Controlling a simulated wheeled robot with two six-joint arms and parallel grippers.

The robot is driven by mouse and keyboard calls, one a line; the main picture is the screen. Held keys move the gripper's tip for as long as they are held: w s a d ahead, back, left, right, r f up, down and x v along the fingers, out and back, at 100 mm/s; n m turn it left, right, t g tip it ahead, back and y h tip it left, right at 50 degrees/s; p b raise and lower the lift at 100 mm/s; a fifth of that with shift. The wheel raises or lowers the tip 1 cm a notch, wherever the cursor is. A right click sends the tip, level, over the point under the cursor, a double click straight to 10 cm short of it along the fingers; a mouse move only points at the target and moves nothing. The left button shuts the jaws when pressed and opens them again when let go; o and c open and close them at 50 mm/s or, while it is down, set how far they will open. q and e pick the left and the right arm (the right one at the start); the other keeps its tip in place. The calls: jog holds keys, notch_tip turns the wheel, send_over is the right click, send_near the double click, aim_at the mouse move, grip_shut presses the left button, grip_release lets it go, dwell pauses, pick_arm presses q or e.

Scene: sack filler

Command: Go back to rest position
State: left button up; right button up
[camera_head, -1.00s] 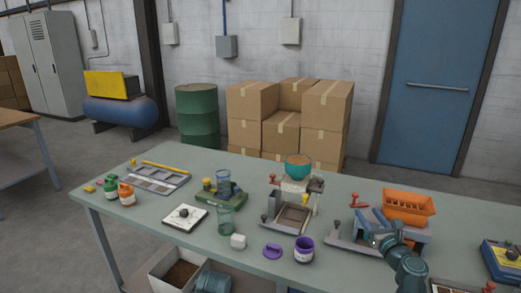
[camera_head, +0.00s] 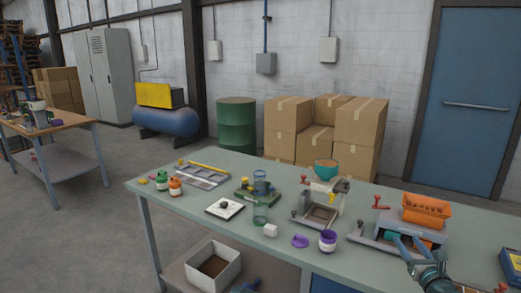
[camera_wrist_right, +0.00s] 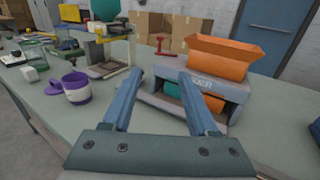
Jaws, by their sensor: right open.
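My right gripper (camera_head: 408,243) is at the lower right of the head view, in front of the grey sealer (camera_head: 385,238) with the orange hopper (camera_head: 427,211) on top. In the right wrist view its two blue fingers (camera_wrist_right: 160,75) are spread apart with nothing between them. The sealer (camera_wrist_right: 228,92) and orange hopper (camera_wrist_right: 224,58) stand beyond the fingers, to the right. The gripper looks apart from them. My left gripper is not clearly visible; a small blue part at the bottom edge of the head view is too cut off to identify.
The green table (camera_head: 150,190) holds a purple cup (camera_head: 328,241), a purple lid (camera_head: 300,241), a white cube (camera_head: 270,230), a stand with a teal bowl (camera_head: 326,170), and orange and green jars. A white bin (camera_head: 213,266) is below the front edge. Open floor lies to the left.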

jog(key=a+f+n+g+y+p, duration=0.1)
jog(key=a+f+n+g+y, duration=0.15)
jog(key=a+n, duration=0.55)
jog(key=a+f+n+g+y+p, duration=0.25)
jog(key=a+n, duration=0.25)
jog(key=a, duration=0.6)
jog(key=a+f+n+g+y+p, duration=0.1)
jog(key=a+f+n+g+y, duration=0.2)
jog(key=a+n, duration=0.5)
jog(key=s+a+f+n+g+h+p, duration=0.35)
jog(key=s+a+n+g, duration=0.35)
jog(key=s+a+n, duration=0.3)
jog(key=s+f+n+g+h+p, duration=0.1)
jog(key=s+n+g+h, duration=0.2)
jog(key=s+n+h, duration=0.2)
jog(key=s+n, duration=0.3)
jog(key=n, duration=0.1)
